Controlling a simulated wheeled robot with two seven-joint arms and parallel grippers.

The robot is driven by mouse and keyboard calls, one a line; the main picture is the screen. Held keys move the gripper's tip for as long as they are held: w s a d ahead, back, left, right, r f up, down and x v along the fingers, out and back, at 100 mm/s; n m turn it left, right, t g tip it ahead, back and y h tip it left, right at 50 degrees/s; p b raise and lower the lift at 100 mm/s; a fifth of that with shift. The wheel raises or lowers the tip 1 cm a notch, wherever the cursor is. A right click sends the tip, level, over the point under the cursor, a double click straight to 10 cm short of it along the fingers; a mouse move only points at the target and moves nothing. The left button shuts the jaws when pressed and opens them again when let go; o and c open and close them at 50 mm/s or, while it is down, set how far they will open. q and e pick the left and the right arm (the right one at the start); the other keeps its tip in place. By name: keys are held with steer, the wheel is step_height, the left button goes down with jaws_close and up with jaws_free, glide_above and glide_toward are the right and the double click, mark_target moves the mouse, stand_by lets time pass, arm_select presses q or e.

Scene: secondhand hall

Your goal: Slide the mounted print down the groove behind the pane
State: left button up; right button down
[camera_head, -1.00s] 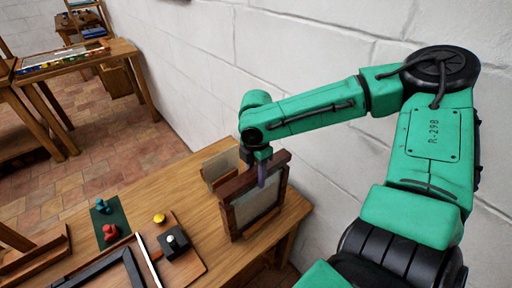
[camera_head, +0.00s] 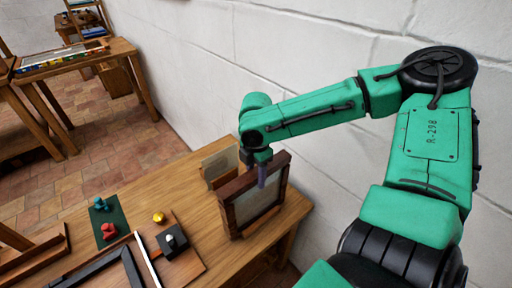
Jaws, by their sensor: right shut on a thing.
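A dark wooden frame (camera_head: 231,221) stands upright on the wooden table near the wall, with a pale greyish pane (camera_head: 257,208) in its front. My right gripper (camera_head: 262,177) is at the top of this frame, fingers pointing down, and is shut on the mounted print at the frame's top edge. The print is mostly hidden by the gripper, the frame and the pane, so how deep it sits in the groove cannot be told. My left gripper is not in view.
A pale upright panel (camera_head: 219,163) stands just behind the frame. On the table (camera_head: 190,190) are a green mat (camera_head: 117,217) with teal and red pieces, a yellow piece (camera_head: 159,217), a black block with a white knob (camera_head: 172,241) and a dark frame (camera_head: 100,270). The white wall is close behind.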

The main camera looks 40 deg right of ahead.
steer(key=shift+f+b, duration=0.5)
steer(key=shift+f, duration=0.2)
stand_by(0.3)
stand_by(0.4)
steer(key=shift+c, duration=1.6)
jaws_free()
step_height(320, 180, up, 15)
steer(key=p, duration=0.1)
steer(key=shift+f, duration=0.2)
